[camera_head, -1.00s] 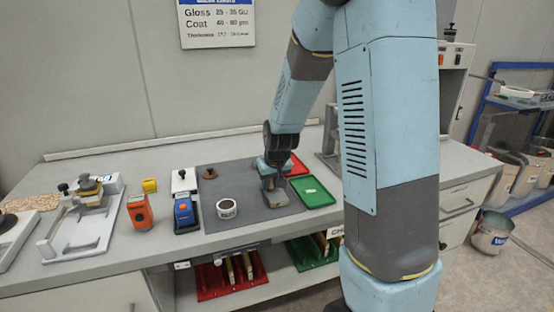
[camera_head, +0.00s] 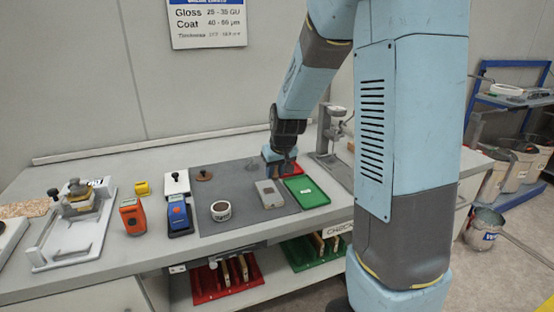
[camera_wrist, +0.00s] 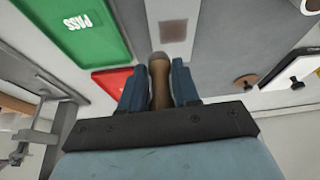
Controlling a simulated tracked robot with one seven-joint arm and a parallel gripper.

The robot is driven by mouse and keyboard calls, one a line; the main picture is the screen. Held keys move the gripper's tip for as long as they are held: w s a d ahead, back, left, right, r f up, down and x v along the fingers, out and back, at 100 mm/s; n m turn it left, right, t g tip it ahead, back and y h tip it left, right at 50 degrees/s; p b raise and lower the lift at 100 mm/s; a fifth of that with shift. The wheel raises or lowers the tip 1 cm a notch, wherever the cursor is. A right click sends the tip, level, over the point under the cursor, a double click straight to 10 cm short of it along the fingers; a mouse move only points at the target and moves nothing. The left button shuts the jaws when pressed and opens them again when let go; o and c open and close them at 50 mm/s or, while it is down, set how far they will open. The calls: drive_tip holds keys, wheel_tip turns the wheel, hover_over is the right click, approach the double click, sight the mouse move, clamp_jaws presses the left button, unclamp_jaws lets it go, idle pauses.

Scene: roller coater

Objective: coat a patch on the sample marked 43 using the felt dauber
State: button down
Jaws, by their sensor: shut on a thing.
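My gripper (camera_wrist: 158,82) is shut on the brown handle of the dauber (camera_wrist: 159,70), seen between the blue fingers in the wrist view; its felt end is not clear. In the head view my gripper (camera_head: 279,155) is behind the sample, near the trays. The sample (camera_head: 262,187) is a grey plate with a brownish square patch, lying on the dark mat; it also shows in the wrist view (camera_wrist: 172,8), ahead of the dauber. I cannot read a number on it. A white round pot (camera_head: 221,212) with brown inside stands left of the sample.
A green tray (camera_head: 306,192), marked PASS in the wrist view, lies right of the sample, with a red tray (camera_wrist: 110,82) behind it. A brown knobbed disc (camera_head: 204,175) and blue meter (camera_head: 179,215) are left. A grey stand (camera_head: 330,140) is at back right.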

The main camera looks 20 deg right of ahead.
drive_tip(key=shift+a+r, duration=0.1)
drive_tip(key=shift+r, duration=1.9)
